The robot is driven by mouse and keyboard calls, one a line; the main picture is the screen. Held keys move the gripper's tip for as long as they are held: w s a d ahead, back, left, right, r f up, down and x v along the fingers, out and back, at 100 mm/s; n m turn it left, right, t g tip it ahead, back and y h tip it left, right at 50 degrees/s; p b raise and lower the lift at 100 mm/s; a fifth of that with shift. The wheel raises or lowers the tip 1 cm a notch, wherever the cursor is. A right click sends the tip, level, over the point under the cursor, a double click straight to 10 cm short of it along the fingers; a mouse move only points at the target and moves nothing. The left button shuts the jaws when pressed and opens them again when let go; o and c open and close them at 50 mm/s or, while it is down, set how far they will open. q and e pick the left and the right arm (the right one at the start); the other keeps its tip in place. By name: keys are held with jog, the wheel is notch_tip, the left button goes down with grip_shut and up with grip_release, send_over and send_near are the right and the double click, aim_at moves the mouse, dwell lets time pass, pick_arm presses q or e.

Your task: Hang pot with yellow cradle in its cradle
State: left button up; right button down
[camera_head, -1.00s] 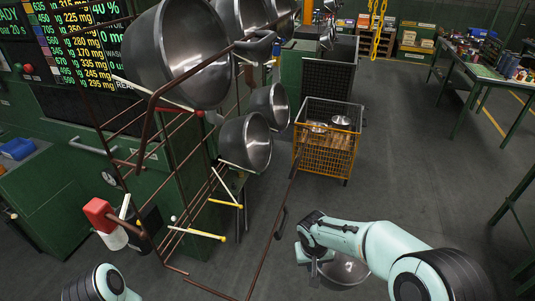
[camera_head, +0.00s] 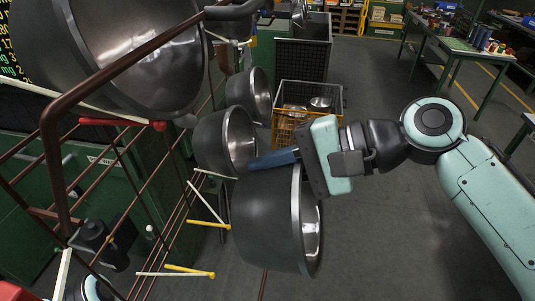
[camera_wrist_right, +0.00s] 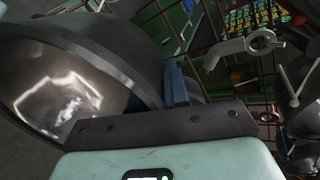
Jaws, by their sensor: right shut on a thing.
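A steel pot (camera_head: 262,222) hangs on its side from my right gripper (camera_head: 272,160), which is shut on its rim. Its opening faces right in the head view. In the right wrist view the pot (camera_wrist_right: 120,50) fills the upper left, beside a blue finger. The yellow cradle is a set of pale rods with yellow ends (camera_head: 190,271) on the brown rack, low and left of the held pot. The pot is close to the rods in the picture; I cannot tell whether they touch.
Other steel pots hang on the rack: a large one (camera_head: 140,50) at upper left, smaller ones (camera_head: 228,140) behind the held pot. The rack's brown bars (camera_head: 95,85) run along the left. A wire crate (camera_head: 310,95) stands behind; the floor at right is open.

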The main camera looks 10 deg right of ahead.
jog(key=shift+s+a+r, duration=0.1)
jog(key=shift+s+r, duration=0.3)
jog(key=shift+r, duration=0.25)
jog(key=shift+x, duration=1.35)
jog(key=shift+w+b+x, duration=0.15)
jog(key=shift+b+x, duration=0.5)
jog(key=shift+x, duration=3.25)
jog(key=shift+w+b+x, duration=0.15)
jog(key=shift+b+x, duration=0.45)
jog(key=shift+x, duration=3.3)
pick_arm(q)
jog(key=s+f, duration=0.2)
jog(key=f, duration=0.1)
jog(key=shift+f, duration=0.25)
pick_arm(e)
jog(key=shift+f, duration=0.2)
pick_arm(q)
jog(key=shift+f+b, duration=0.15)
jog(key=shift+b, duration=0.15)
pick_arm(e)
jog(key=shift+f, duration=0.2)
